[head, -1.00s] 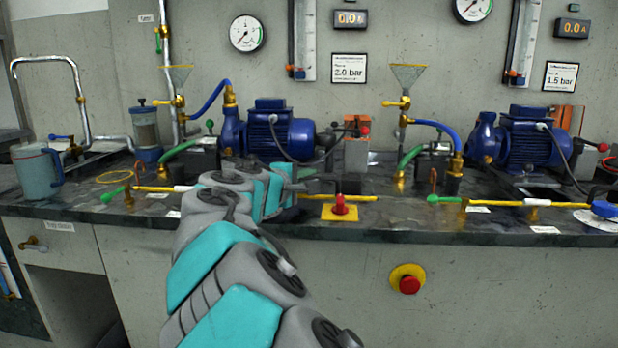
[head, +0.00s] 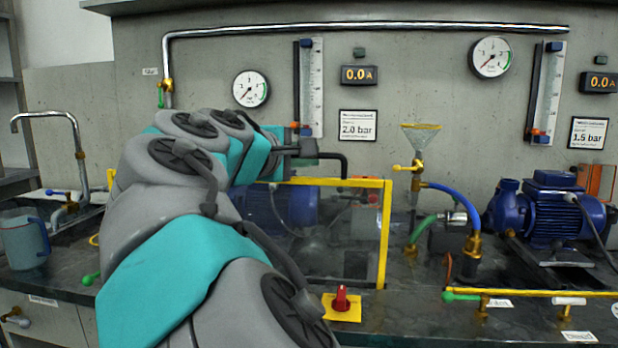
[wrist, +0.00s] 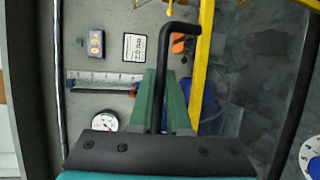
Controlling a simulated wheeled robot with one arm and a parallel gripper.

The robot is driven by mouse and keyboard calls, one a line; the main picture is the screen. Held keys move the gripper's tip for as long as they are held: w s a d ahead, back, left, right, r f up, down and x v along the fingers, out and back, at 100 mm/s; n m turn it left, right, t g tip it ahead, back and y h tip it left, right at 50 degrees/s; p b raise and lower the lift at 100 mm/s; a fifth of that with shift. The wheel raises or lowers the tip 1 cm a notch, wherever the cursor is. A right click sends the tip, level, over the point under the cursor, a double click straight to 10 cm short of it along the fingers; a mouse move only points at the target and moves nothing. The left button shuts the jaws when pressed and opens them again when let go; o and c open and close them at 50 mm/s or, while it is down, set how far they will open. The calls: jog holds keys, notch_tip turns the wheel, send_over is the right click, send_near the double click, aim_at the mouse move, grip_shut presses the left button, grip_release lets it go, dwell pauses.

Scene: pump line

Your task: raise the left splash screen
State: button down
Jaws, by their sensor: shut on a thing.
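The left splash screen is a clear panel in a yellow frame (head: 385,232). It stands up from the bench in front of the left blue pump (head: 282,208), which shows through it. I cannot tell whether it is exactly vertical. Its black bent handle (head: 333,157) is at the top edge. In the wrist view, the green fingers of my gripper (wrist: 163,103) close around the black handle (wrist: 167,60), beside the yellow frame (wrist: 203,60). My arm hides the screen's left part in the head view.
A red knob on a yellow plate (head: 341,304) is on the bench in front of the screen. A funnel (head: 421,137) and the right blue pump (head: 545,212) stand to the right. Gauges and displays hang on the wall behind. A jug (head: 25,240) stands at the left.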

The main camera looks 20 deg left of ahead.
jog(key=shift+r, duration=2.85)
jog(key=c, duration=0.9)
grip_release()
jog(key=shift+v, duration=3.9)
